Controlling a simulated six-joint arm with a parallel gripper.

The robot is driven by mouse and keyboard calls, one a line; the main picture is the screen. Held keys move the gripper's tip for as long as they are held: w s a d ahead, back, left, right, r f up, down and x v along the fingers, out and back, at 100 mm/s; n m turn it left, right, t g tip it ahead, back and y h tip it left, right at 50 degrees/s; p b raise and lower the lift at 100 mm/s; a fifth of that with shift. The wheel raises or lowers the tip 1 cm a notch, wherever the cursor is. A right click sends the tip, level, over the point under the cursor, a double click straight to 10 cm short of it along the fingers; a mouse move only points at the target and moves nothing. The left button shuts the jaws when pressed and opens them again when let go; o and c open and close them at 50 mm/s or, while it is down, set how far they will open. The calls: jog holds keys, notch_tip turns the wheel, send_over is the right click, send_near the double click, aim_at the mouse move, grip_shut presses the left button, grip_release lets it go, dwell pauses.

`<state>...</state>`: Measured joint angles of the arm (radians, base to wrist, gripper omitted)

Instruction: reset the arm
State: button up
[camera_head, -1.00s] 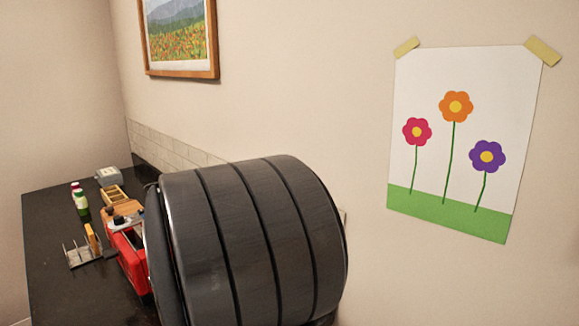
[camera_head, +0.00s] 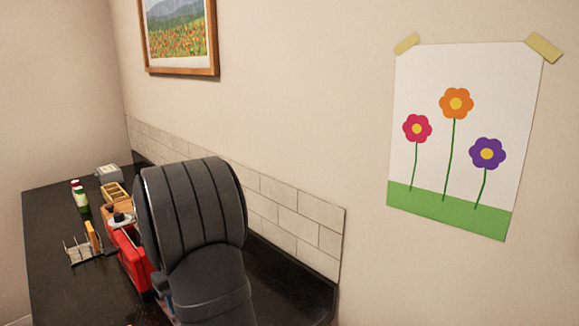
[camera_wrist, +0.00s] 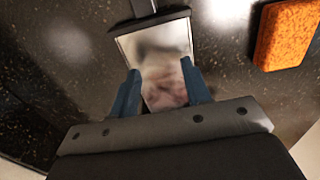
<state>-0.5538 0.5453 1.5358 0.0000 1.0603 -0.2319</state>
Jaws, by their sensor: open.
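My gripper (camera_wrist: 159,80) shows in the wrist view with its two blue fingers spread apart over the dark speckled counter. A shiny metal plate (camera_wrist: 150,48) with a dark handle lies beyond and between the fingers; I cannot tell whether they touch it. Nothing is visibly gripped. In the head view my dark arm fills the lower middle in front of the counter, and the gripper's fingertips are not clearly seen there.
An orange block (camera_wrist: 287,36), perhaps a sponge, lies at the upper right. On the black counter (camera_head: 50,275) stand a red object (camera_head: 128,257) close by my arm, a rack (camera_head: 82,252), bottles (camera_head: 80,198), a wooden tray (camera_head: 113,193) and a grey box (camera_head: 108,173). The tiled wall (camera_head: 290,215) bounds it.

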jog(key=w+a, duration=0.1)
jog(key=w+a+r, duration=0.1)
jog(key=w+a, duration=0.1)
notch_tip(320, 180, up, 16)
jog(key=shift+s+d+r, duration=0.15)
jog(key=shift+r, duration=0.1)
jog(key=shift+f, duration=0.1)
dwell(0.3)
notch_tip(320, 180, down, 16)
jog(key=shift+f, duration=0.2)
jog(key=shift+s+d+f, duration=0.25)
jog(key=shift+f, duration=0.4)
jog(key=shift+s+d+r, duration=0.2)
jog(key=shift+s+d, duration=0.95)
